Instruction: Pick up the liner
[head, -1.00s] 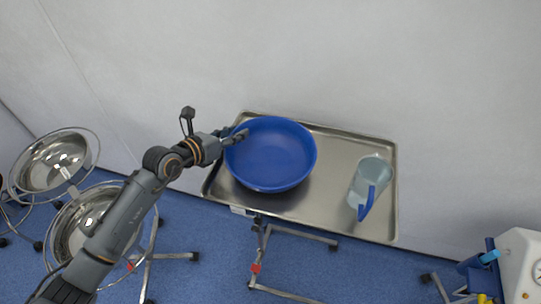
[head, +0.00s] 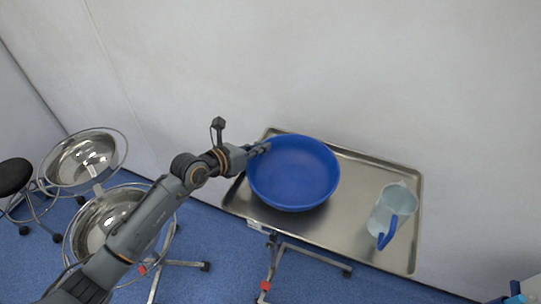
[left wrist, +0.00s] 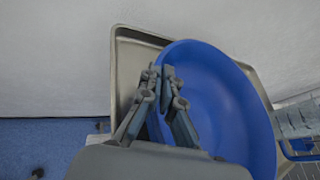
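The liner appears to be the round blue basin (head: 296,180), resting upright on the left part of a metal tray (head: 345,225). My left gripper (head: 264,148) is at the basin's upper-left rim. In the left wrist view its fingers (left wrist: 163,73) are close together, one outside and one inside the wall of the blue basin (left wrist: 225,110), so it looks shut on the rim. The exact contact is partly hidden by the fingers. My right gripper is not in view.
A clear jug with a blue handle (head: 392,212) stands at the right of the tray, apart from the basin. Metal bowls on stands (head: 82,158) are at the left. A wall (head: 330,60) rises behind the tray. The tray between basin and jug is clear.

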